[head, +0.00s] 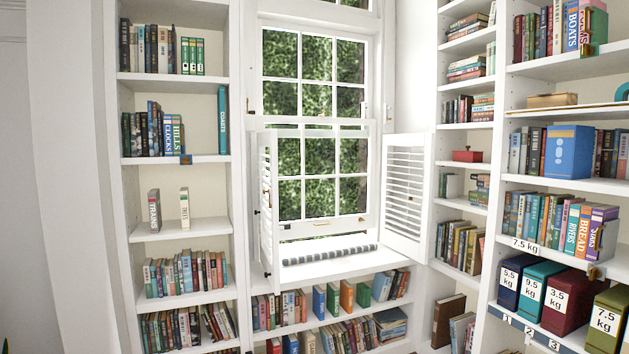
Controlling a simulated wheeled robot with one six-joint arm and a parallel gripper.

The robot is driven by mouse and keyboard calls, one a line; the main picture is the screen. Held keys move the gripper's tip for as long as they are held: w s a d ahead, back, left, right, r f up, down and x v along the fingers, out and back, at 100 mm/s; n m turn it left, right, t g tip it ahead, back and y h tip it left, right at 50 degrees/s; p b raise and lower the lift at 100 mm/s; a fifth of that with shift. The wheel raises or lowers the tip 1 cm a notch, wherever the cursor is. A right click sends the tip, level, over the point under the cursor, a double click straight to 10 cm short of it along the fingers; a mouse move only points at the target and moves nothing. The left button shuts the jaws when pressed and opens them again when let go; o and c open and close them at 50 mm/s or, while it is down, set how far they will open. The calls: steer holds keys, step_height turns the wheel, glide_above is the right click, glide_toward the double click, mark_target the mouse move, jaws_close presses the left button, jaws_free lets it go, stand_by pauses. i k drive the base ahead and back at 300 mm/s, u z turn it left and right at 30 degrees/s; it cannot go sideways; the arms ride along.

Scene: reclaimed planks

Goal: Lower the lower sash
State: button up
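The window stands in the middle of the head view, between bookcases. Its white lower sash (320,228) has several panes and a broad bottom rail with a small brass-coloured fitting (325,222). The upper sash (300,79) shows above it, with green foliage outside. The lower sash's top rail lies across the upper sash's panes. The sill (350,266) is below, and a grey banded roll (330,254) lies on it close under the bottom rail. I cannot tell how wide any gap under the rail is. My gripper is not in view.
A louvred shutter (404,168) stands open at the window's right, and another (267,205) stands swung inward at the left. Bookshelves line both sides and run under the sill. Weight-labelled boxes (568,300) sit on the lower right shelf.

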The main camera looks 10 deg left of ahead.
mark_target(304, 227)
steer(key=u, duration=0.1)
steer(key=i, duration=0.75)
steer(key=u, duration=0.55)
steer(key=i, duration=1.95)
steer(key=u, duration=0.5)
steer(key=i, duration=0.5)
